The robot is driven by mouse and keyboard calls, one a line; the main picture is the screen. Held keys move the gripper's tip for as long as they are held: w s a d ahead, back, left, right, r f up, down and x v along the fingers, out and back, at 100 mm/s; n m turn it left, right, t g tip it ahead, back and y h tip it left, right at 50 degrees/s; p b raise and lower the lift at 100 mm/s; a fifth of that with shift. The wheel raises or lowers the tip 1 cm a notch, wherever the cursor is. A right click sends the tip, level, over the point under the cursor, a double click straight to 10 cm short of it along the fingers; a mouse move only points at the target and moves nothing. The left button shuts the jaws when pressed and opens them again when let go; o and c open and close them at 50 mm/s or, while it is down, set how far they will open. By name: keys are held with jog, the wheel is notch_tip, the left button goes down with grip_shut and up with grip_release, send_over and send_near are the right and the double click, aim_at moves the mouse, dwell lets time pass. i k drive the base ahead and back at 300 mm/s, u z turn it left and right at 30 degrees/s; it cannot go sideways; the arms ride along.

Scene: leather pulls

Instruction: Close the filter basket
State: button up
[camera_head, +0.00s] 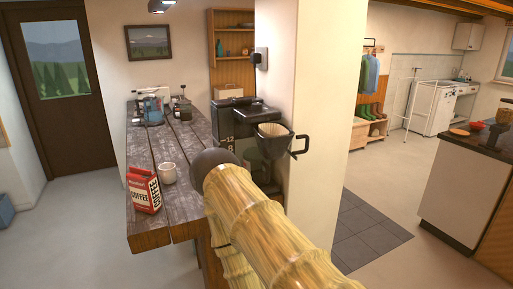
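The black coffee maker (228,122) stands at the right end of the wooden counter, against the white pillar. Its filter basket (268,146) is swung out on the right side, with a pale paper filter (273,130) showing in its open top. The black basket handle (301,146) sticks out to the right, in front of the pillar. My arm, with a bamboo-like surface, rises from the bottom right and ends in a dark rounded part in front of the coffee maker's lower half. It hides part of the machine. I cannot see my gripper's fingers.
A red and white coffee bag (144,190) and a white mug (168,173) stand on the wooden counter (175,229), left of my arm. Other items sit at the counter's far end. The white pillar (318,170) borders the machine on the right. Open floor lies left of the counter.

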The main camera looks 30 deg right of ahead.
aim_at(274, 147)
jog(key=u, duration=2.5)
jog(key=k, duration=2.45)
jog(key=z, duration=2.2)
jog(key=i, duration=0.5)
jog(key=z, duration=0.05)
